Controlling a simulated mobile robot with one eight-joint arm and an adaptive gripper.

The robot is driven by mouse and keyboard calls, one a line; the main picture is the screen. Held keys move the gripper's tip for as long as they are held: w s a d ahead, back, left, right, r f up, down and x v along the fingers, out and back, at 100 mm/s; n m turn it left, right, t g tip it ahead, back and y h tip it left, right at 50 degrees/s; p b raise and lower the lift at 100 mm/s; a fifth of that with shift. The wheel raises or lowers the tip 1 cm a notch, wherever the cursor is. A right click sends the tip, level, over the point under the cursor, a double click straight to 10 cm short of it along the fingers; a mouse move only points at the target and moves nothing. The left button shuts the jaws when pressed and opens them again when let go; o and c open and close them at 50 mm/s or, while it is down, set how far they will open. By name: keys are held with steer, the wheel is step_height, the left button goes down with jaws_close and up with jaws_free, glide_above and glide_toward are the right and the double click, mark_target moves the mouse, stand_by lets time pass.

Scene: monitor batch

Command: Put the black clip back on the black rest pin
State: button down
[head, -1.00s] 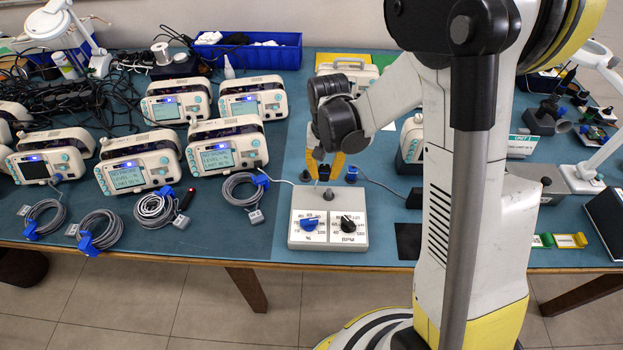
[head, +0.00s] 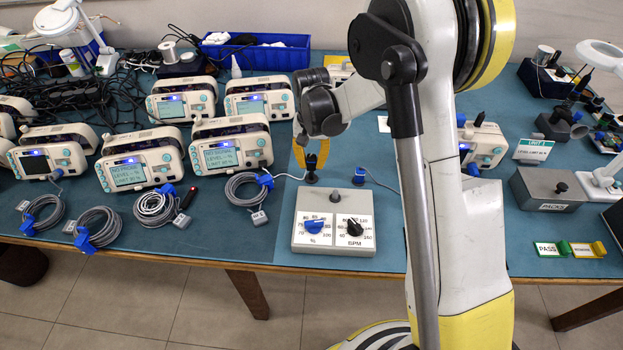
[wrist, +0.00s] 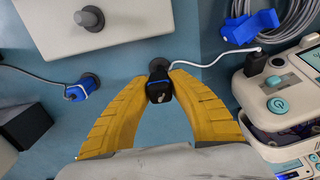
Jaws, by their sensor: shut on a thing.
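My gripper (head: 311,158) points down just behind the grey tester box, its yellow fingers shut on the black clip (wrist: 159,88), which also shows between the fingertips in the head view. A white cable runs from the clip to a monitor. The dark rest pin (wrist: 158,67) stands right by the clip in the wrist view; its base (head: 312,179) shows under my gripper in the head view. The clip hides part of the pin, so I cannot tell whether they touch.
The tester box (head: 333,240), with a grey post (head: 335,196) and two knobs, stands in front. A blue clip (head: 359,176) sits on another pin to the right. Monitors (head: 231,146) and coiled cables (head: 246,189) lie left. The mat right of the box is largely clear.

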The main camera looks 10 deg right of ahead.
mark_target(312, 172)
steer(key=shift+f+b, duration=1.65)
steer(key=shift+f, duration=0.5)
stand_by(0.8)
steer(key=c, duration=1.2)
jaws_free()
step_height(312, 172, up, 12)
steer(key=shift+r, duration=0.1)
steer(key=shift+s+r, duration=0.25)
steer(key=s+d+r+n+t, duration=0.1)
steer(key=s+r+t, duration=0.1)
steer(key=s+r, duration=0.45)
steer(key=s+d+r+n+t, duration=0.1)
steer(key=s+d+r+t, duration=0.15)
steer(key=s, duration=0.75)
steer(key=s+t, duration=0.1)
steer(key=s, duration=0.1)
steer(key=s+n, duration=0.1)
steer(key=s, duration=0.1)
steer(key=s+f+t, duration=0.1)
steer(key=s, duration=0.2)
steer(key=shift+d+n+t, duration=0.1)
steer(key=shift+n+t, duration=0.2)
steer(key=shift+t, duration=0.05)
